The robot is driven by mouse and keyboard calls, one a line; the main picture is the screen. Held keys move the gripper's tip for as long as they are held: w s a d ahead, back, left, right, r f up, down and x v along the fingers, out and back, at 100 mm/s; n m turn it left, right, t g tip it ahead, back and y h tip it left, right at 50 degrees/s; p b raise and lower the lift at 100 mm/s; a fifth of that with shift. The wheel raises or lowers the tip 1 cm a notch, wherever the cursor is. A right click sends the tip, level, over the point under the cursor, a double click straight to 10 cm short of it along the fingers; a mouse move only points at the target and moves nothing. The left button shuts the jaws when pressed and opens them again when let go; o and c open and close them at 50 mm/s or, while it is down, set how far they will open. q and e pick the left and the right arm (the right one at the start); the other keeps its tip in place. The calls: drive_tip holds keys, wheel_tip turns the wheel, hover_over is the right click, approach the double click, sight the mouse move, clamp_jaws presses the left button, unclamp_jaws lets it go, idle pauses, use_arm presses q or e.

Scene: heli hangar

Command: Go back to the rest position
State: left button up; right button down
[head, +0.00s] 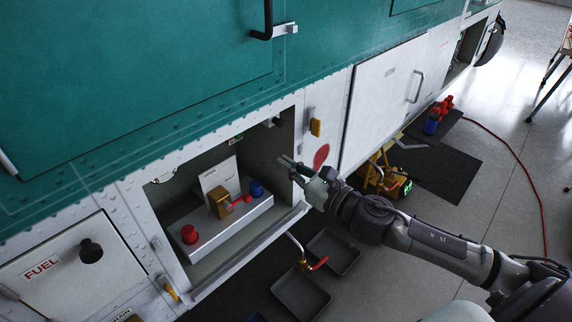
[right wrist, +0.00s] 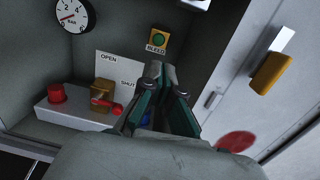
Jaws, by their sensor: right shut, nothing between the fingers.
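My right gripper (head: 292,169) is at the right side of an open bay in the helicopter's white lower side. Its fingers are shut and empty, and they point into the bay. It also shows in the right wrist view (right wrist: 160,75), in front of the back wall and apart from the valve. In the bay a brass valve (head: 219,202) with a red handle (head: 240,201) sits on a grey ledge (head: 207,236). A red knob (head: 189,234) is left of it and a blue knob (head: 256,188) right of it. My left gripper is not in view.
A white door (head: 385,95) stands right of the bay. Two dark trays (head: 300,293) lie on the floor below, under a tap with a red handle (head: 318,264). A pressure gauge (right wrist: 72,16) and a green bleed button (right wrist: 158,40) are inside the bay. Open floor lies to the right.

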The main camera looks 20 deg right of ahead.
drive_tip(key=shift+f, duration=0.1)
